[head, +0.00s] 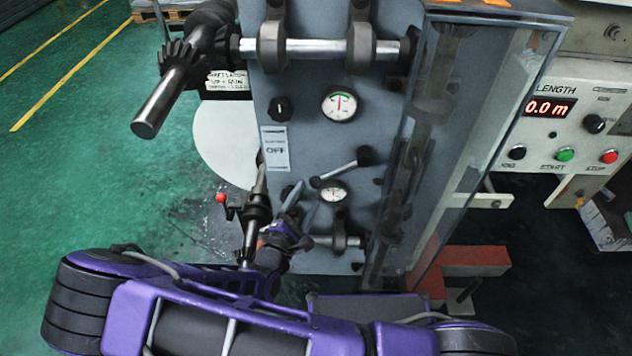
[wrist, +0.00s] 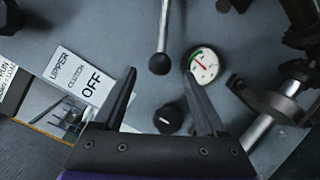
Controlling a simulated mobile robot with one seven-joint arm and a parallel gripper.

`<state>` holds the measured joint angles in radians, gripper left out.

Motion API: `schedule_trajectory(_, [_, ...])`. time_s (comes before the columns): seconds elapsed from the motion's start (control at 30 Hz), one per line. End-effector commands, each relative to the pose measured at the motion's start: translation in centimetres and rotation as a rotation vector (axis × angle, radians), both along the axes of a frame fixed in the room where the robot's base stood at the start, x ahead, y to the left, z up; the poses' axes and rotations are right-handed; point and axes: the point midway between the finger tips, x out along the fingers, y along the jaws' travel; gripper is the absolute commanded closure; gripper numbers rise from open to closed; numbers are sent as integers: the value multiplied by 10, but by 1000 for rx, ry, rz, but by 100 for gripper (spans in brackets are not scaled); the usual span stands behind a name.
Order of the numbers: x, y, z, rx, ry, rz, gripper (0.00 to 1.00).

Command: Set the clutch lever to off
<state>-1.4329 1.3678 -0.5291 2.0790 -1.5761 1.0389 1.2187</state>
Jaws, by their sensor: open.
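The lever is a metal rod with a dark end on the grey machine panel. In the head view the lever (head: 340,171) slants from a dark hub at upper right down to its tip at lower left. In the wrist view the lever's rounded dark tip (wrist: 160,63) shows between the fingertips, with the rod running up out of frame. My gripper (head: 300,206) is open in front of the panel, and the wrist view shows its spread fingers (wrist: 160,74) with nothing gripped. A white placard (wrist: 80,78) reading "UPPER CLUTCH OFF" lies left of the fingers; the head view shows a placard (head: 275,148) too.
A small gauge (wrist: 203,65) sits close beside the right finger, and a black knob (wrist: 168,120) lies between the fingers. Metal rollers (head: 320,47) cross the panel above. A clear guard (head: 475,110) stands right of the panel. Open green floor (head: 90,150) lies to the left.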

Motion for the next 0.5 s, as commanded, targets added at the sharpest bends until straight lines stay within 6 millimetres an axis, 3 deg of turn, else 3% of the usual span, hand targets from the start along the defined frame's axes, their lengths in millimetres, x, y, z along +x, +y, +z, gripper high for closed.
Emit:
schedule_trajectory(0.2, [38,-17,-1,0,-1,-3,26])
schedule_trajectory(0.5, [59,-25,0,0,1,-1,26])
